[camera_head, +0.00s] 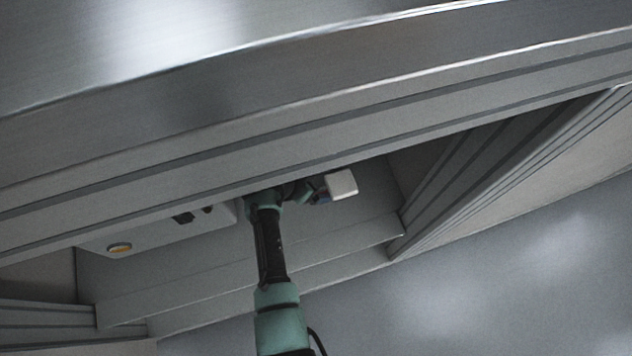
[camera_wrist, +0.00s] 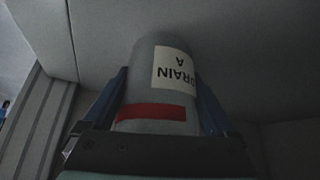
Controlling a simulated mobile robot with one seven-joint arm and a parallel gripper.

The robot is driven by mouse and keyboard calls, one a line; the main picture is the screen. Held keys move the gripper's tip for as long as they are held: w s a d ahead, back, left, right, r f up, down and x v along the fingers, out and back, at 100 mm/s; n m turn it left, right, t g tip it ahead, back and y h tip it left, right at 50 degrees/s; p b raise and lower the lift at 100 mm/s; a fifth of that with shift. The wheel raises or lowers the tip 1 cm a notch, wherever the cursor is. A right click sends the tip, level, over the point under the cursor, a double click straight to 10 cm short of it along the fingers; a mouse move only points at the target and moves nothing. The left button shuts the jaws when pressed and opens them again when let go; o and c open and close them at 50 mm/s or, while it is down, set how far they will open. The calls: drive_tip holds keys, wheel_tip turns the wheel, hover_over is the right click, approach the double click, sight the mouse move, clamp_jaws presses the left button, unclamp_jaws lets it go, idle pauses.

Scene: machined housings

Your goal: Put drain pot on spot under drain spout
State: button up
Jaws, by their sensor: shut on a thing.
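The drain pot (camera_wrist: 150,85) is a grey cylinder with a white label reading "DRAIN A" upside down and a red band near my palm. My gripper (camera_wrist: 161,80) is shut on it, with one blue finger on each side. In the head view my gripper (camera_head: 321,196) is inside the recess under the big metal edge. A pale blunt shape (camera_head: 342,184) at its end looks like the pot, held above the recess floor. I cannot make out the drain spout or the marked spot for certain.
The metal edge (camera_head: 300,110) hangs over the recess. A stepped side wall (camera_head: 480,175) bounds it on the right. Bare recess floor (camera_head: 345,228) shows below the pot.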

drive_tip(key=shift+f, duration=0.1)
drive_tip(key=o, duration=1.1)
drive_tip(key=shift+p+v, duration=2.7)
drive_tip(key=shift+v, duration=3.4)
